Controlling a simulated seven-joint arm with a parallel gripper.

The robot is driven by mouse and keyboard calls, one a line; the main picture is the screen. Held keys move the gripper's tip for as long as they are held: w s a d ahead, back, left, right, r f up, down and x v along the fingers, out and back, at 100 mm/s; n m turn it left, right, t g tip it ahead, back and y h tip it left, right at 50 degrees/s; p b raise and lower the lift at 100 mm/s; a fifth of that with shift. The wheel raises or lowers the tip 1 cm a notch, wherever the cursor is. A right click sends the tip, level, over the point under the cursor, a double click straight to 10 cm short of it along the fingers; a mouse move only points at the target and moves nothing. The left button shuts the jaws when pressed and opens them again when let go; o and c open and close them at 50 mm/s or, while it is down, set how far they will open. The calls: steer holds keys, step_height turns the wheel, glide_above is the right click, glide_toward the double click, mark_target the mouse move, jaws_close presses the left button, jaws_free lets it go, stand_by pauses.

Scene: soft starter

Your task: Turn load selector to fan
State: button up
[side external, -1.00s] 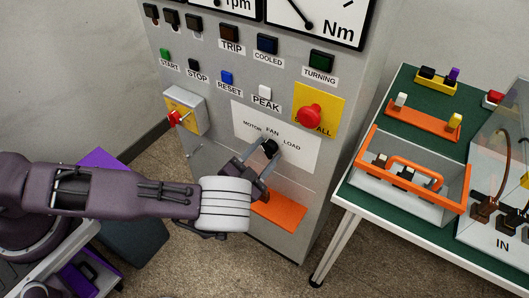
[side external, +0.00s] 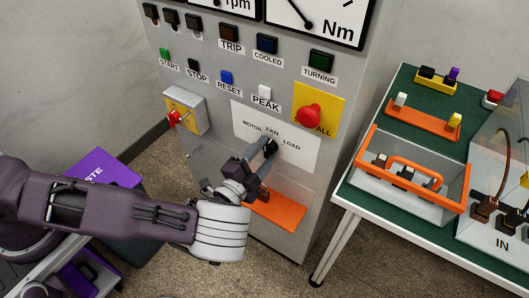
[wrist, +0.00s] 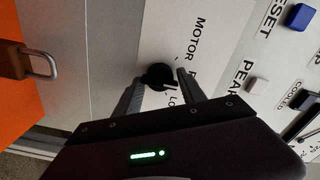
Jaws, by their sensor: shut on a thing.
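The load selector is a black knob (side external: 270,147) on a white plate on the grey panel front, under the labels MOTOR, FAN and LOAD. My gripper (side external: 263,155) reaches it from the lower left and is shut on it. In the wrist view the knob (wrist: 157,75) sits between the two fingers of my gripper (wrist: 161,82). A pale mark shows at the knob's edge near the LOAD label, which is partly covered by a finger. The FAN label is mostly hidden there. The knob's exact pointing direction is hard to tell.
A red mushroom button (side external: 310,117) on a yellow plate is right of the selector. A red rotary switch (side external: 178,118) is to the left. An orange plate (side external: 275,210) is below. A green-topped table (side external: 385,112) with an orange-rimmed tray (side external: 457,194) stands at right.

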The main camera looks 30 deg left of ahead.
stand_by(0.4)
steer(key=o, duration=1.1)
steer(key=shift+o, duration=0.2)
steer(key=s, duration=0.7)
